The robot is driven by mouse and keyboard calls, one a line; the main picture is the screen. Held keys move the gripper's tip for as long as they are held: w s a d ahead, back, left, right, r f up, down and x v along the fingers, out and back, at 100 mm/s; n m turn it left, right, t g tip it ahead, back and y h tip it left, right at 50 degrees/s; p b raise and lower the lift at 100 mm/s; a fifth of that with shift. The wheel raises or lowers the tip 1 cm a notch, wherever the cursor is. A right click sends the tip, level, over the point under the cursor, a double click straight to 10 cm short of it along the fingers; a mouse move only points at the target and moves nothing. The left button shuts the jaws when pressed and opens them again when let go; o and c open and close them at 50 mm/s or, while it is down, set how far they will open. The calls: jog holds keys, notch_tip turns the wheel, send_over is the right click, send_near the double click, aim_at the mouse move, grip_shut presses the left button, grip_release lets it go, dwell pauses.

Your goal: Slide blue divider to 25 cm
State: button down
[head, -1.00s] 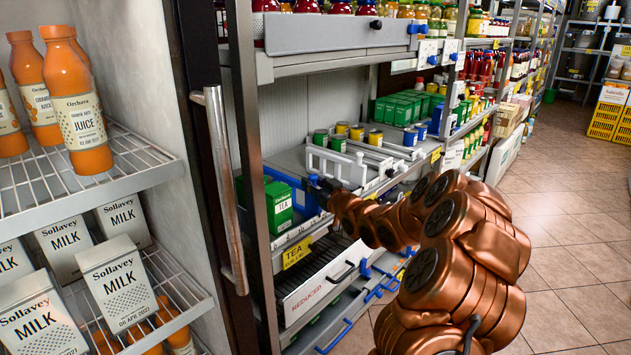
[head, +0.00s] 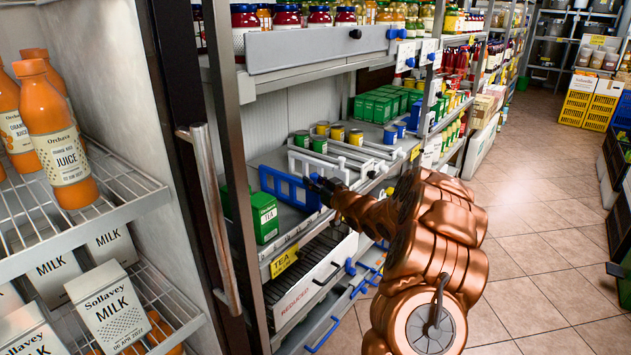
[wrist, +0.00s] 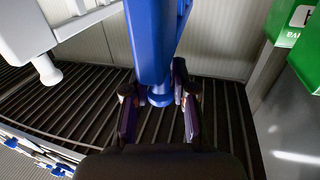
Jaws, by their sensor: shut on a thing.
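The blue divider (head: 287,187) stands upright on the shelf in the head view, between the green tea boxes (head: 265,216) and a white divider (head: 316,166). My gripper (head: 318,188) is shut on the front end of the blue divider. In the wrist view the blue divider (wrist: 155,42) runs between the two fingers of my gripper (wrist: 158,105). A pale strip with marks (head: 283,246) runs along the shelf front above the yellow tea label (head: 284,262); its figures are too small to read.
Several cans (head: 319,145) stand between white dividers to the right. A lower drawer marked REDUCED (head: 310,285) and blue handles lie below. A steel post (head: 240,165) and the fridge door handle (head: 214,215) stand at left.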

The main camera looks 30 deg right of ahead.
jog(key=c, duration=1.1)
grip_release()
jog(key=shift+s+d, duration=0.25)
jog(key=shift+s, duration=1.75)
jog(key=shift+s+d, duration=0.25)
jog(key=shift+s, duration=1.75)
jog(key=shift+s+d, duration=0.25)
jog(key=shift+s, duration=1.75)
